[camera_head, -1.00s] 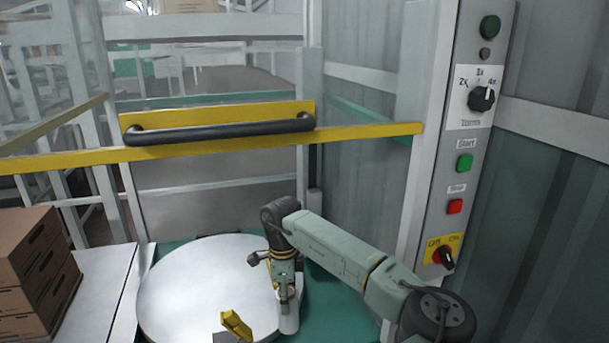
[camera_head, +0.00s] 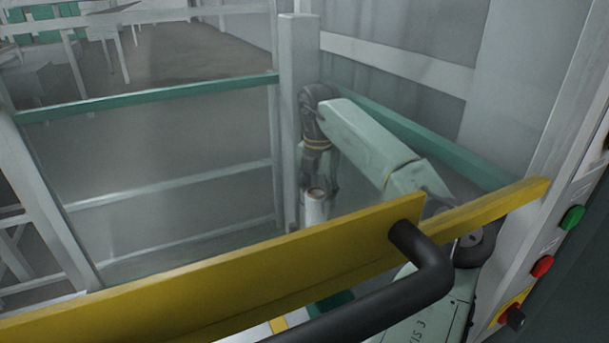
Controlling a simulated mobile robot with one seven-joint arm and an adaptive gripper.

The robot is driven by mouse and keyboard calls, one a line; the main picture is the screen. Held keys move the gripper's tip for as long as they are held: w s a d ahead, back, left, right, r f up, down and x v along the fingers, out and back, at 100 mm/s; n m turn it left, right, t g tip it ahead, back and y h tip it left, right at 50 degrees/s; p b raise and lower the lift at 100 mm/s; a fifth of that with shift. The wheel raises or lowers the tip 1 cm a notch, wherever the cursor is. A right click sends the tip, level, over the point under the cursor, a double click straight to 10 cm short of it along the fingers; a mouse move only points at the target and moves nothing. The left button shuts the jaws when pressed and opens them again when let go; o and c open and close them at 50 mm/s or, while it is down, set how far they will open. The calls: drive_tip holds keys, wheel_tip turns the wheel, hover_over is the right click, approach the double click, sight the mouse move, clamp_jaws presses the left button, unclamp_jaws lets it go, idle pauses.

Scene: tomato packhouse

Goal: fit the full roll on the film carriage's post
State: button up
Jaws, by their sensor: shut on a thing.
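The full roll (camera_head: 314,211) is a pale upright cylinder with a brown core showing at its top. It is at the middle of the head view, and its lower end is hidden behind the yellow gate bar. My gripper (camera_head: 330,184) is shut on the roll at its upper end, with the wrist above it. The fingers are small and partly hidden. A tall grey column (camera_head: 299,60) stands just behind and left of the roll. I cannot make out the film carriage or its post, nor whether the roll touches either.
A yellow gate bar (camera_head: 220,265) with a black handle (camera_head: 385,300) crosses the foreground, in front of my arm. Grey and green rails close off the back and right side. A control panel with a green button (camera_head: 572,217) and red button (camera_head: 542,266) is at the right edge.

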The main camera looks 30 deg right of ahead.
drive_tip(key=shift+m, duration=0.4)
drive_tip(key=f, duration=0.4)
drive_tip(key=shift+w+d+f, duration=0.25)
drive_tip(key=shift+f, duration=0.05)
drive_tip(key=shift+f+b, duration=0.3)
drive_tip(key=shift+f, duration=0.1)
idle(0.5)
drive_tip(key=shift+f+b, duration=1.15)
drive_tip(key=shift+f, duration=0.8)
drive_tip(key=shift+f+b, duration=1)
drive_tip(key=shift+f, duration=0.75)
drive_tip(key=shift+f+b, duration=0.85)
drive_tip(key=shift+f, duration=0.65)
